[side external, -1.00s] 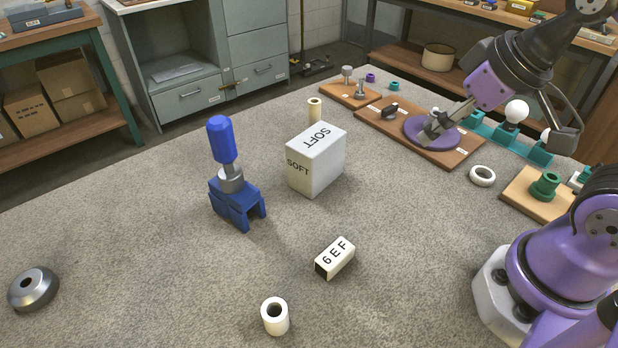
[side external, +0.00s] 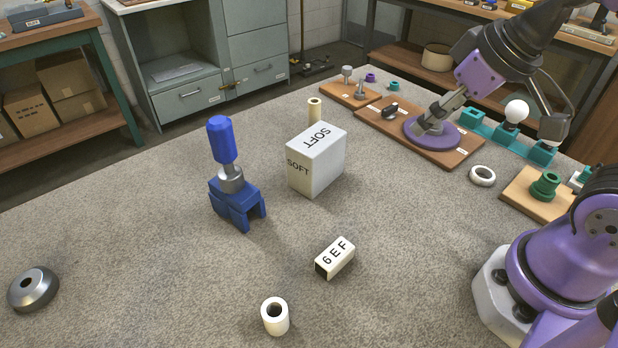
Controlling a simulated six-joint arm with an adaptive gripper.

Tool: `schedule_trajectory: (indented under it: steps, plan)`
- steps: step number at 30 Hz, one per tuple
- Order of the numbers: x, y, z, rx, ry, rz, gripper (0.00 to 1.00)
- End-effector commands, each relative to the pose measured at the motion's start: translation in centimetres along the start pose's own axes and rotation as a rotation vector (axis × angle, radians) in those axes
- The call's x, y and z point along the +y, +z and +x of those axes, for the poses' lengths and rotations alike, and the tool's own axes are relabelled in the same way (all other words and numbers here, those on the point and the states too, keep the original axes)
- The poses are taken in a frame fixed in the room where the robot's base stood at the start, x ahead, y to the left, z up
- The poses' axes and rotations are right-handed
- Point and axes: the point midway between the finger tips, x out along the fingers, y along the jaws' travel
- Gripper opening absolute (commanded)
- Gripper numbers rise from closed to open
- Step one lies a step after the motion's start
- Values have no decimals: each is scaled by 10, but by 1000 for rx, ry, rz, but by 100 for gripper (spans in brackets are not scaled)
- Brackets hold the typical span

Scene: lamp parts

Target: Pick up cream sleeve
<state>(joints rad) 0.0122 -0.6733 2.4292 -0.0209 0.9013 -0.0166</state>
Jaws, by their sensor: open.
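Two cream tubes could be the cream sleeve, and I cannot tell which one is meant. A short, wide one (side external: 275,317) stands upright at the front of the mat, with its dark bore showing. A slimmer one (side external: 314,109) stands upright behind the white SOFT block, which hides its foot. My gripper (side external: 497,120) is open at the back right, pointing down around the purple disc and the teal rack. It is far from the front tube and well to the right of the rear one. Its left fingertip overlaps the grey part on the disc; contact is unclear.
The SOFT block (side external: 316,160) and a blue clamp-like stand (side external: 235,190) occupy the middle. A 6EF block (side external: 335,257) lies near the front tube. A white ring (side external: 482,176), purple disc (side external: 455,141) and teal rack (side external: 478,127) are at right. The left front is mostly clear.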

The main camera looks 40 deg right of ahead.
Motion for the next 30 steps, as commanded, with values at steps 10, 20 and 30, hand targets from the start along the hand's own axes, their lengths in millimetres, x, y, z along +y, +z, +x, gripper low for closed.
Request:
schedule_trajectory:
  steps: [10, 20, 30]
  plan:
    - [12, -126, 53, -66, -81, -183, 64]
    - [38, -182, 140, -90, -155, -323, 64]
    - [35, -180, 190, -93, -165, -339, 64]
